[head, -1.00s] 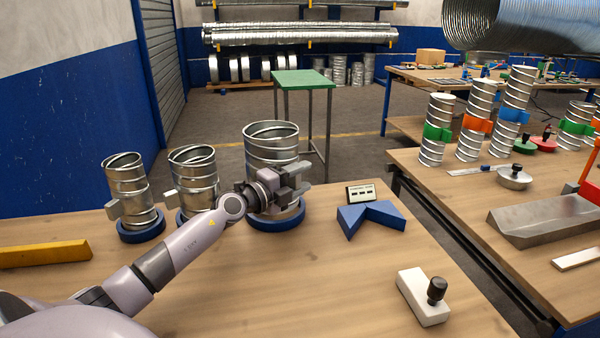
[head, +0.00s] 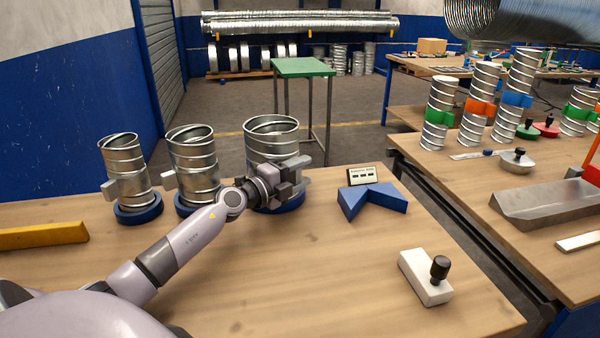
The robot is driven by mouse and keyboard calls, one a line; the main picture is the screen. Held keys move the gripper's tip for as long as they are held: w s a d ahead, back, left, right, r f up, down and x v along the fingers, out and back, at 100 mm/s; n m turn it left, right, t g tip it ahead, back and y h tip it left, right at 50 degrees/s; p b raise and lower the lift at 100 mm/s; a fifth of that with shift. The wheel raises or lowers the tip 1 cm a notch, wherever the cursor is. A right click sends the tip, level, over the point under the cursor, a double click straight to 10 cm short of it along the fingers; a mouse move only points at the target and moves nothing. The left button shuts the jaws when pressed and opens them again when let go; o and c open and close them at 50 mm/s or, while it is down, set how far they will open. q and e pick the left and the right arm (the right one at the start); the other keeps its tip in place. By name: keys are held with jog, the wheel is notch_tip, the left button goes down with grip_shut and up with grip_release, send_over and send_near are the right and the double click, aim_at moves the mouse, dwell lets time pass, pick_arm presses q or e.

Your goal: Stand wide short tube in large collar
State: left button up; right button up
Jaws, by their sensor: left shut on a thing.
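The wide short tube (head: 271,138) is a ribbed metal cylinder that stands about upright at the back of the table. My left gripper (head: 288,180) is shut on the wide short tube at its near right side. The large collar (head: 287,206) is a blue ring on the table directly under the tube. The tube's lower end is at the collar, but my gripper and wrist hide most of it. I cannot tell whether it is fully seated. My right gripper is not in view.
Two narrower metal tubes (head: 127,170) (head: 194,155) stand in blue collars to the left. A blue V-shaped block (head: 372,199) and a small display (head: 362,174) are to the right. A white block with a black knob (head: 424,277) is at front right. The table's middle is clear.

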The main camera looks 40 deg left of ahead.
pick_arm(q)
jog(key=shift+r, duration=0.1)
jog(key=o, duration=1.5)
jog(key=shift+c, duration=0.2)
jog(key=shift+s, duration=0.15)
jog(key=shift+s+a, duration=0.2)
jog(key=shift+s, duration=0.95)
jog(key=shift+s+a, duration=0.2)
jog(key=shift+s, duration=0.9)
jog(key=shift+s+a, duration=0.2)
jog(key=shift+s, duration=0.95)
